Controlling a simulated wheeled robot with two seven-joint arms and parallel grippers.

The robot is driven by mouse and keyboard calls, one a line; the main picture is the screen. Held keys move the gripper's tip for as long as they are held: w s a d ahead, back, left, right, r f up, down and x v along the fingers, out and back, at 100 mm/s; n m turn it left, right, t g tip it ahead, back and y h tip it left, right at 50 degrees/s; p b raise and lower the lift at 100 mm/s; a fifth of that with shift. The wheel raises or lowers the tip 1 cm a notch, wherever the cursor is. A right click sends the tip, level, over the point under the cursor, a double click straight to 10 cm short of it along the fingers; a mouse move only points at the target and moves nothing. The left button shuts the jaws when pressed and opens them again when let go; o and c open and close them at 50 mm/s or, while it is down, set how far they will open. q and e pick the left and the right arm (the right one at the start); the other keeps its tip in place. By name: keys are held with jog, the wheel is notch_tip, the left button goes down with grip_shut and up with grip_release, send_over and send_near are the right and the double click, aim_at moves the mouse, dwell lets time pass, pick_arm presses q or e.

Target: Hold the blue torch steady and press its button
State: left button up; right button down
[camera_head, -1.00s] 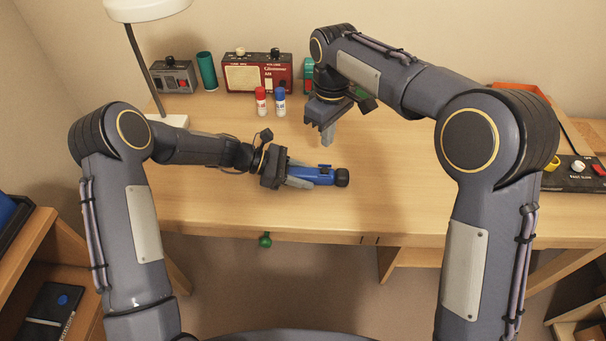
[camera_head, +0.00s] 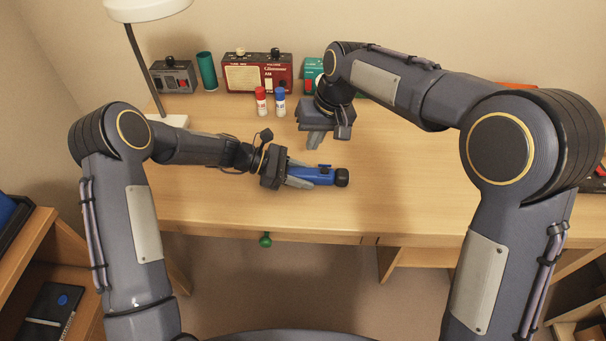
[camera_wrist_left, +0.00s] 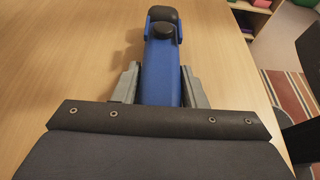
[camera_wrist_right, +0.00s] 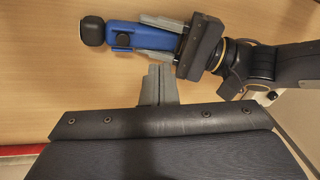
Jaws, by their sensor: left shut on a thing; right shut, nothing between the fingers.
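The blue torch (camera_head: 318,175) lies level at the middle of the desk, its black head pointing right in the head view. My left gripper (camera_head: 299,177) is shut around its body from the left. The left wrist view shows the torch (camera_wrist_left: 161,75) between both fingers, with a dark round piece on top behind the head. My right gripper (camera_head: 316,140) is shut and empty, above and just behind the torch in the head view. In the right wrist view its closed fingertips (camera_wrist_right: 157,70) are near the torch (camera_wrist_right: 140,37), apart from it. A small dark button (camera_wrist_right: 122,40) shows on the torch's side.
A red-and-white tube (camera_head: 260,102) and a blue-and-white tube (camera_head: 280,102) stand behind the grippers. A red radio (camera_head: 258,75), a grey device (camera_head: 174,77), a teal cylinder (camera_head: 207,71) and a lamp (camera_head: 150,10) line the back. The desk's front is clear.

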jog(key=m+y, duration=0.1)
jog(key=m, duration=0.3)
jog(key=r+m+t+y, duration=0.15)
jog(key=m+t, duration=0.45)
jog(key=m, duration=1.2)
send_over(328, 175)
jog(key=shift+y, duration=0.35)
jog(key=shift+w+f, duration=0.15)
jog(key=shift+f, duration=1.4)
jog(key=shift+w+f, duration=0.15)
jog(key=shift+f, duration=1.35)
jog(key=shift+w+f, duration=0.15)
jog(key=shift+f, duration=1.4)
jog(key=shift+f, duration=0.1)
